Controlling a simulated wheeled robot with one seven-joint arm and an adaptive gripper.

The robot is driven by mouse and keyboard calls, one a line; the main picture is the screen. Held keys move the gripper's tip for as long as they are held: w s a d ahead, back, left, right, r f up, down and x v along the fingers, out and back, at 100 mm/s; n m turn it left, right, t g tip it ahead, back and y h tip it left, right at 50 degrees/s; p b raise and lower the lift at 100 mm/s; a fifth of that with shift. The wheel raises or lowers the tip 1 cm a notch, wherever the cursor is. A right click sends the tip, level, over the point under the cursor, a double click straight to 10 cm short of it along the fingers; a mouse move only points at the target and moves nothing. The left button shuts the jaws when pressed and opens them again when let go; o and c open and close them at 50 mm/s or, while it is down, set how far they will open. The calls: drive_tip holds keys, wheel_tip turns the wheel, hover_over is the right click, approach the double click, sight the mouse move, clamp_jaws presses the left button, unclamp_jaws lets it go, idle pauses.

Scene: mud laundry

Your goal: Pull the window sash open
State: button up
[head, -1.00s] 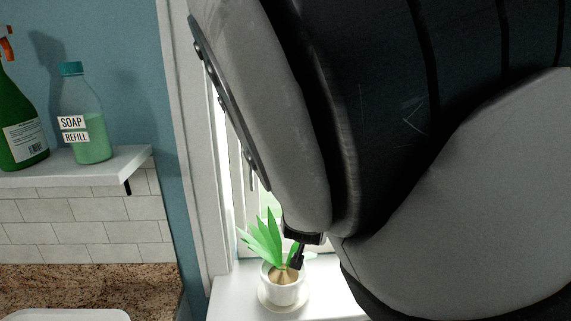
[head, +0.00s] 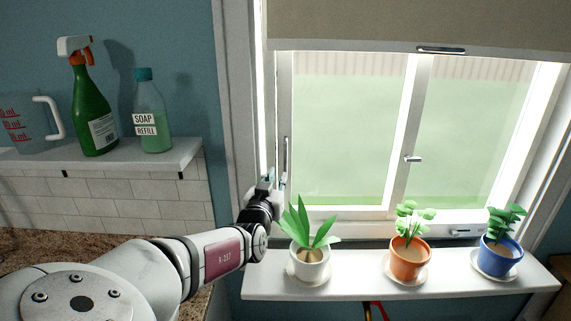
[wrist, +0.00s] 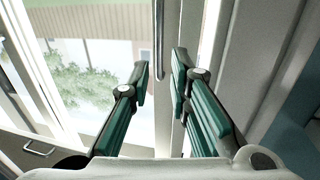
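The window sash (head: 345,130) is a pale-framed pane at the left of the window, standing closed as far as I can tell. A slim upright metal handle (head: 286,155) is on its left edge; it also shows in the wrist view (wrist: 158,40). My gripper (head: 271,182) is at the lower left of the window, near the handle's lower end. In the wrist view my gripper (wrist: 160,72) is open, with green-padded fingers apart. The handle's lower part lines up between the fingertips; I cannot tell whether it is inside the grip.
A sill shelf (head: 350,288) holds a white-potted plant (head: 310,265) close to my gripper, an orange pot (head: 409,260) and a blue pot (head: 499,258). A blind (head: 370,20) covers the window's top. A wall shelf (head: 110,156) with bottles is at left.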

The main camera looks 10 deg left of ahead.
sight(285, 162)
drive_tip(key=w+b, duration=0.4)
drive_tip(key=w, duration=0.4)
drive_tip(key=shift+w+f, duration=0.15)
drive_tip(key=shift+w, duration=0.2)
drive_tip(key=shift+w+b, duration=0.55)
drive_tip(key=shift+w, duration=0.05)
drive_tip(key=shift+c, duration=0.3)
clamp_jaws()
drive_tip(key=shift+d, duration=0.1)
